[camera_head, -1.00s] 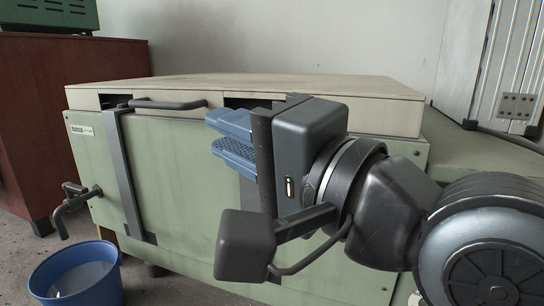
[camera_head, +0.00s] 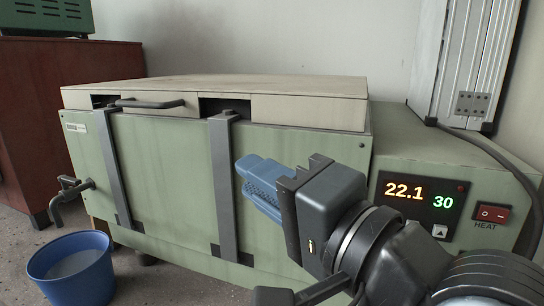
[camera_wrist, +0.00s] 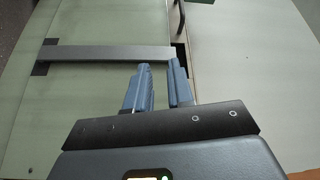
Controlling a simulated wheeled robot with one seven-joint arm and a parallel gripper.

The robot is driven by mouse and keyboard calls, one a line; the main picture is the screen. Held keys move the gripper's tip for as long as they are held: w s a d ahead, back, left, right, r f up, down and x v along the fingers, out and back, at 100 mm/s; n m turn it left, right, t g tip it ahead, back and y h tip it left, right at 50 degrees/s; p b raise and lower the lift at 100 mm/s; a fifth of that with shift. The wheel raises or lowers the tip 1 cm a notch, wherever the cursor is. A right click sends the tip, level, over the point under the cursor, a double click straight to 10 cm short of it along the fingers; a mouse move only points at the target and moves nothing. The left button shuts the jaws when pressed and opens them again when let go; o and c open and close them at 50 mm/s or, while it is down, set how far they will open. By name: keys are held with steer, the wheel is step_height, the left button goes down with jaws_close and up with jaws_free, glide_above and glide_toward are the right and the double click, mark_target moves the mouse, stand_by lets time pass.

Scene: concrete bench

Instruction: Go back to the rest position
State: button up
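My gripper (camera_head: 262,187) has blue fingers and hangs in front of the green bath's front panel (camera_head: 165,180), to the right of the right-hand metal strap (camera_head: 226,185). The fingers also show in the wrist view (camera_wrist: 160,88), with an empty gap between them. My gripper holds nothing and appears clear of the panel. The pale lid (camera_head: 215,92) is down on the bath, with a dark handle (camera_head: 148,103) at its front edge. My arm hides the lower right of the front.
The control panel (camera_head: 415,200) at right reads 22.1 and 30, beside a red HEAT switch (camera_head: 490,214). A blue bucket (camera_head: 74,270) stands on the floor at lower left, below a tap (camera_head: 68,195). A brown cabinet (camera_head: 70,110) stands at left.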

steer(key=s+d+f+t+h+p, duration=0.15)
steer(key=s+d+f+h, duration=0.3)
steer(key=d+f, duration=0.45)
steer(key=s+d+f+t+h+p, duration=0.15)
steer(key=s+d+f+h, duration=0.35)
steer(key=f, duration=0.5)
steer(key=s+d+f+n+g+h+p, duration=0.1)
steer(key=s+d+n, duration=0.2)
steer(key=s, duration=0.8)
steer(key=s+d+f+n+g+h+p, duration=0.1)
steer(key=s+d+n, duration=0.3)
steer(key=s, duration=0.8)
steer(key=shift+s+d+h, duration=0.15)
steer(key=shift+d+h, duration=0.4)
steer(key=shift+d, duration=0.25)
